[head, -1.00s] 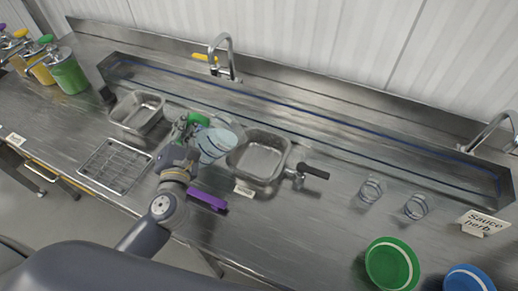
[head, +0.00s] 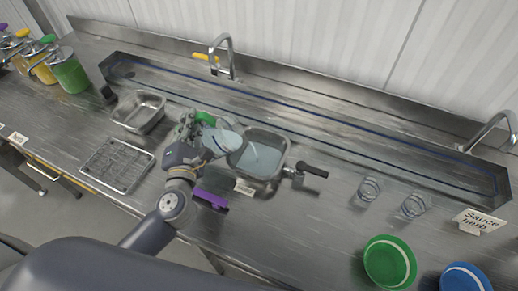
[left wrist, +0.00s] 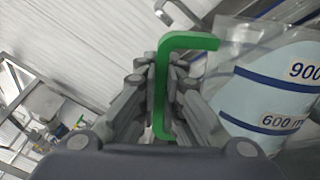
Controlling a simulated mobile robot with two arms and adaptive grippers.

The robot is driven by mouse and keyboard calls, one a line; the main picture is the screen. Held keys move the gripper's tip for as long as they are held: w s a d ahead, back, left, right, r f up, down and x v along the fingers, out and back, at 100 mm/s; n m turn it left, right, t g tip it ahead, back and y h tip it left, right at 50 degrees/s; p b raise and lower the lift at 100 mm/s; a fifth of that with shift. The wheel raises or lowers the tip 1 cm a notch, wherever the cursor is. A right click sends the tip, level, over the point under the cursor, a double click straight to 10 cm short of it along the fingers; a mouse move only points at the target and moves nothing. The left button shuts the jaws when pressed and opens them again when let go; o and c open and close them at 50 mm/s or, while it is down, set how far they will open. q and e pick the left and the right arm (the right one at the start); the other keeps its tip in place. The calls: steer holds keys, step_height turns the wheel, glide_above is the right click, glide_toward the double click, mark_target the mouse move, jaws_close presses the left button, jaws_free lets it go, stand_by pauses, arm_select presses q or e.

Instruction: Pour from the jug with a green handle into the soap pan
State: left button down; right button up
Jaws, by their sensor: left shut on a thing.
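My left gripper (head: 192,130) is shut on the green handle (left wrist: 161,90) of a clear jug (head: 222,141). The jug is tilted, with its mouth towards the pan on its right. In the left wrist view the jug (left wrist: 265,85) shows blue bands, 900 and 600 marks and pale blue liquid. A metal pan (head: 284,160) with a black handle stands right of the jug and holds pale blue liquid. A small label card (head: 244,188) stands in front of this pan; its text is too small to read. My right gripper is out of view.
An empty metal pan (head: 138,112) and a wire rack (head: 117,164) stand to the left. A purple item (head: 210,198) lies in front of my gripper.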

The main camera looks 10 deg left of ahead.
arm_select(q)
steer(key=shift+w+d+r, duration=0.1)
steer(key=shift+w+r, duration=0.05)
stand_by(0.3)
steer(key=shift+d+m, duration=0.15)
steer(key=shift+m, duration=0.25)
steer(key=shift+d+r, duration=0.1)
steer(key=shift+w+d, duration=0.1)
steer(key=shift+d+r+m, duration=0.1)
steer(key=shift+d+m, duration=0.05)
steer(key=shift+m, duration=0.15)
stand_by(0.5)
steer(key=shift+d+r+p, duration=0.1)
steer(key=shift+d+p, duration=0.1)
steer(key=shift+p, duration=0.15)
steer(key=shift+w+d+m, duration=0.1)
steer(key=shift+m, duration=0.3)
